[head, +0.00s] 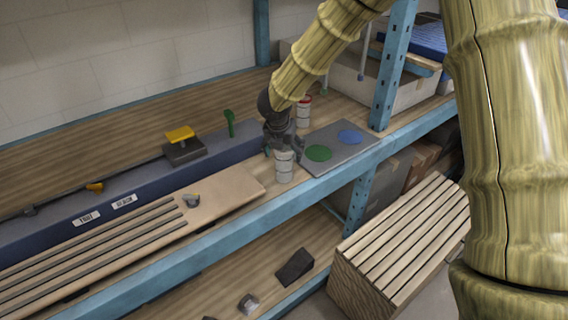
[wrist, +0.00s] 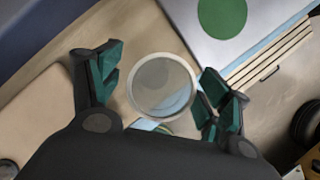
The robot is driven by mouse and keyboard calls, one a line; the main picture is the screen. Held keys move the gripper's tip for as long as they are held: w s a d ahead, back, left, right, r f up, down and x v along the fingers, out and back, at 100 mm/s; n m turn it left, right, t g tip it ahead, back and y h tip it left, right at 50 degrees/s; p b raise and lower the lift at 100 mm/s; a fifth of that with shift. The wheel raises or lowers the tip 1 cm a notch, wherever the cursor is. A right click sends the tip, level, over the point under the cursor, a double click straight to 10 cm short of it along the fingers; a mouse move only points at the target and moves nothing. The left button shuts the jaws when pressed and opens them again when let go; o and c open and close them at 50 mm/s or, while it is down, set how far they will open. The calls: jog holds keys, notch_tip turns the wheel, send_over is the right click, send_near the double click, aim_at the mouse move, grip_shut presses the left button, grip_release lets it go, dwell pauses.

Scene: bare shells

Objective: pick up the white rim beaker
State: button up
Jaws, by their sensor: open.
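The white rim beaker (head: 284,168) stands upright on the wooden shelf near its blue front edge, in the head view. In the wrist view the beaker (wrist: 161,86) shows from above as a pale round rim with a see-through inside. My gripper (head: 283,148) is right above it, pointing down. In the wrist view my gripper (wrist: 160,84) is open, with one dark green-padded finger on each side of the rim. The right finger is close to the rim; a wider gap shows on the left. I cannot tell how far down the fingers reach.
A second beaker with a red rim (head: 303,111) stands behind. A grey mat (head: 340,158) with green and blue discs lies to the right. A slotted wooden board (head: 225,190) is at the left. A blue upright post (head: 392,70) stands at the right.

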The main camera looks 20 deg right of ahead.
jog(key=shift+p+x, duration=0.45)
jog(key=shift+x, duration=1.25)
jog(key=shift+s, duration=0.1)
jog(key=c, duration=1.1)
